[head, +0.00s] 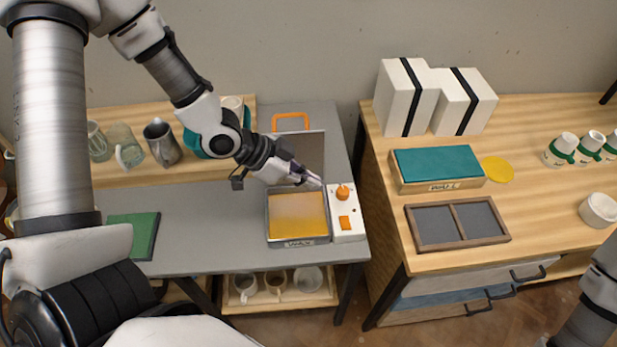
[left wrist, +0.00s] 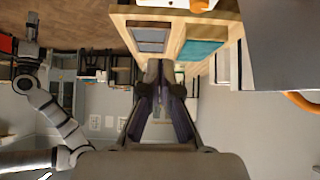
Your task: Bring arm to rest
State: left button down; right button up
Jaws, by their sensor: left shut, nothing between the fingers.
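My left gripper (head: 312,182) is shut and empty. In the head view it hovers over the right rear of the wax pan (head: 270,236), near the orange knob (head: 343,192) of the white control box (head: 348,232). The pan holds yellow-orange wax and has an open grey lid behind it. In the left wrist view the fingers of my left gripper (left wrist: 158,95) converge. My right arm enters at the lower right of the head view, but its gripper is out of the frame.
A green mat (head: 134,233) lies on the grey table. Mugs and jars stand on the wooden shelf behind. The wooden table (head: 550,225) at right holds white boxes (head: 405,97), a teal-topped box (head: 438,165), a divided tray (head: 458,202) and several cups.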

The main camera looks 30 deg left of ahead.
pick_arm(q)
jog(key=shift+f, duration=0.1)
dwell(0.3)
jog(key=s+d+f+n+g+y+b, duration=0.15)
jog(key=s+f+n+g+y, duration=0.35)
jog(key=s+f, duration=1.55)
jog(key=a+f+n, duration=0.1)
jog(key=n, duration=0.1)
jog(key=w+a+f+n+y, duration=0.1)
jog(key=a+n, duration=0.1)
jog(key=a+n+y, duration=0.1)
jog(key=n, duration=0.1)
jog(key=shift+w+a+f+b, duration=0.3)
jog(key=shift+w+a+f, duration=0.05)
jog(key=shift+w+f, duration=0.05)
